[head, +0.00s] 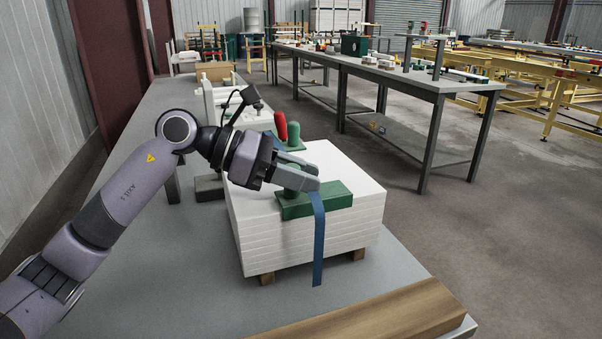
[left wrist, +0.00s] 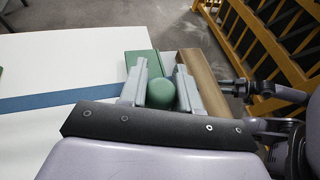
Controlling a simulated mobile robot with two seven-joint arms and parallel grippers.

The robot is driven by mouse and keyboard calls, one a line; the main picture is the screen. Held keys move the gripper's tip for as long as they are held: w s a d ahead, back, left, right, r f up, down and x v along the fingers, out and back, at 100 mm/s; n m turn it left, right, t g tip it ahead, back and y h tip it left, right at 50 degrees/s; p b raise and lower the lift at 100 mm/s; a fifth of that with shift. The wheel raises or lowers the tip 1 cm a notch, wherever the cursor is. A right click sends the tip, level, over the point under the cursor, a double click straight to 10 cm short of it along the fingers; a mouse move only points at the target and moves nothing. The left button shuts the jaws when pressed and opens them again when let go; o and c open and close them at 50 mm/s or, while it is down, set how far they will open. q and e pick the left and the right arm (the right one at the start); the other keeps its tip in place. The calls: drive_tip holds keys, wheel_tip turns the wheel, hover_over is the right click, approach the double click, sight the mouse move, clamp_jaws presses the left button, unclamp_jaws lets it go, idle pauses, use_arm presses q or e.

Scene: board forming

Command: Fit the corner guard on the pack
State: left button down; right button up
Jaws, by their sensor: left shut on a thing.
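The pack (head: 310,222) is a stack of white boards on wooden blocks on the grey table. A green corner guard (head: 330,200) with a round green knob is at the pack's near top edge. My left gripper (head: 308,182) is shut on that knob; the left wrist view shows the knob (left wrist: 160,94) between the two fingers. A blue strap (head: 318,245) hangs down the near face, and in the left wrist view the strap (left wrist: 60,99) crosses the top toward the guard. I cannot tell whether the guard touches the boards. My right gripper is not in view.
A second green piece with a knob (head: 293,136) and a red handle (head: 280,124) are at the pack's far side. A wooden beam (head: 380,312) lies along the table's near edge. The grey table (head: 180,270) is clear left of the pack.

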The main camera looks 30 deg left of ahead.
use_arm(q)
drive_tip(key=shift+f, duration=0.25)
idle(0.3)
drive_tip(key=shift+c, duration=2)
unclamp_jaws()
drive_tip(key=b+v, duration=0.1)
drive_tip(key=v, duration=0.4)
drive_tip(key=shift+s+a+b, duration=0.2)
drive_tip(key=shift+a+b, duration=0.15)
drive_tip(key=shift+b, duration=0.05)
drive_tip(key=shift+s+a+r, duration=0.35)
drive_tip(key=shift+a+r, duration=0.05)
drive_tip(key=shift+a, duration=0.15)
